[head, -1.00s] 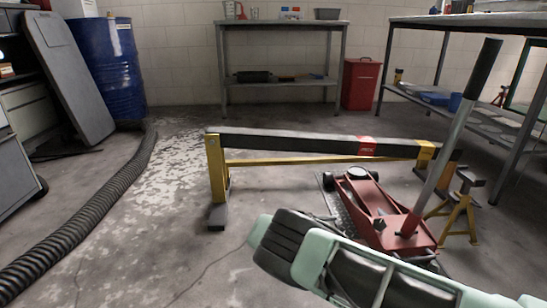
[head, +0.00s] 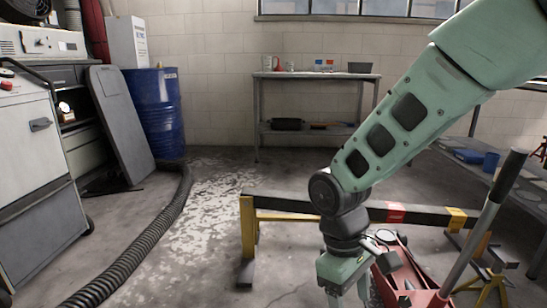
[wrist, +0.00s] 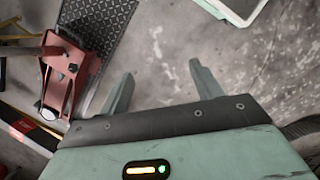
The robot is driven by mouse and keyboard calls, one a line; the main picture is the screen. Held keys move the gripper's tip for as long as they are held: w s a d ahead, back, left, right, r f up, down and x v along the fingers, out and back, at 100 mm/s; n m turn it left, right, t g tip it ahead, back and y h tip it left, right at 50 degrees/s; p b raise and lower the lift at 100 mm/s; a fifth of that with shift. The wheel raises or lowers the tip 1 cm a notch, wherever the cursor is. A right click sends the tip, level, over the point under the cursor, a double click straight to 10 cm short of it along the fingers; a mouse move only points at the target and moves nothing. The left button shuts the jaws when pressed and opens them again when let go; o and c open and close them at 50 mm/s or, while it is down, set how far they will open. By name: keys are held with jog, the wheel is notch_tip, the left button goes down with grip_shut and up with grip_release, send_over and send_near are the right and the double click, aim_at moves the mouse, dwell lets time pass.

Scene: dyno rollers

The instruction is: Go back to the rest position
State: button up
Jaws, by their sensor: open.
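My gripper (wrist: 160,82) is open and empty in the wrist view, its two green fingers apart above the concrete floor. In the head view my green arm reaches down from the upper right, and my gripper (head: 348,290) hangs at the bottom edge, its fingertips partly cut off. It is in front of the black and yellow barrier beam (head: 290,203) and left of the red floor jack (head: 400,285). The jack also shows at the left of the wrist view (wrist: 66,68).
A black ribbed hose (head: 150,245) runs along the floor at left, near a blue drum (head: 158,112). A grey cabinet (head: 35,170) stands at far left. A metal workbench (head: 318,76) is at the back wall. The jack's long handle (head: 480,225) rises at right. A tread plate (wrist: 112,30) lies beside the jack.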

jog(key=s+d+r+m+t+y+p, duration=0.15)
jog(key=s+r+p, duration=0.45)
jog(key=s+r, duration=0.8)
notch_tip(320, 180, up, 36)
jog(key=p, duration=3.7)
jog(key=shift+s+a+t+y, duration=0.35)
jog(key=shift+s+a+y, duration=0.05)
jog(key=shift+y, duration=0.05)
